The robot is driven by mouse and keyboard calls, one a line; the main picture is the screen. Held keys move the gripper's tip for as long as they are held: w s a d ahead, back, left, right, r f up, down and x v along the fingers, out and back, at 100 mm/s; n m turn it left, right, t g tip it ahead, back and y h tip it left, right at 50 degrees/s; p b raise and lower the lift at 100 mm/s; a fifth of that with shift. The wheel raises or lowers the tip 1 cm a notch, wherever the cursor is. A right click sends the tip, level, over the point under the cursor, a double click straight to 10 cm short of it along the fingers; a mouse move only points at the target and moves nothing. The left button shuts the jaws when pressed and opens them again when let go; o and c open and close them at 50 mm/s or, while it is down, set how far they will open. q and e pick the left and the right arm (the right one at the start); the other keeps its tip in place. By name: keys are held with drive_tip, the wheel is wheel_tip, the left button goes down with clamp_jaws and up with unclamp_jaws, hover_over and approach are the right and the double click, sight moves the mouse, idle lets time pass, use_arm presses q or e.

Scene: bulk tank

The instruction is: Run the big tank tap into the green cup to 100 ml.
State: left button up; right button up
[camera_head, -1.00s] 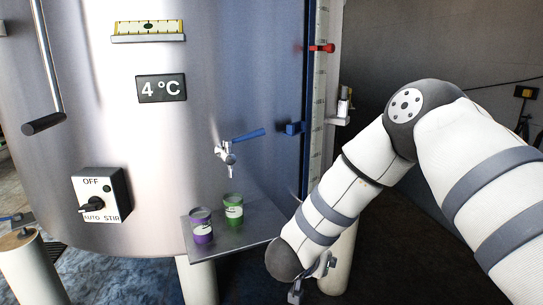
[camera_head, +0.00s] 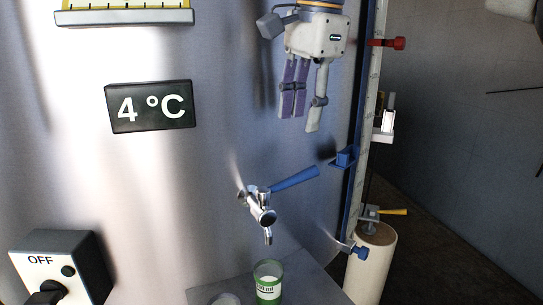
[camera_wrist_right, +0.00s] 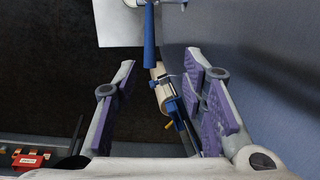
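The tap (camera_head: 262,212) juts from the tank wall with its blue lever (camera_head: 295,180) pointing right and slightly up. The green cup (camera_head: 268,285) stands under the spout on the tray (camera_head: 318,284), cut off by the lower edge; its fill level cannot be made out. My right gripper (camera_head: 302,112) hangs fingers down above the lever, apart from it. In the right wrist view my fingers (camera_wrist_right: 166,75) are spread and empty, with the blue lever (camera_wrist_right: 149,40) beyond and between their tips. My left gripper is out of view.
Another cup's rim (camera_head: 225,299) shows left of the green cup. The stir switch box (camera_head: 60,268) is at lower left. A gauge strip with a blue slider (camera_head: 345,157) and a red marker (camera_head: 388,43) runs up the right side, near my gripper.

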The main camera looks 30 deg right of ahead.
hover_over(298, 174)
drive_tip(key=s, duration=0.2)
wheel_tip(298, 174, down, 4)
drive_tip(key=f, duration=0.2)
drive_tip(key=w+f, duration=0.1)
drive_tip(key=f, duration=0.1)
drive_tip(key=w+f, duration=0.1)
drive_tip(key=f, duration=0.2)
drive_tip(key=shift+f, duration=0.1)
drive_tip(key=shift+c, duration=0.3)
clamp_jaws()
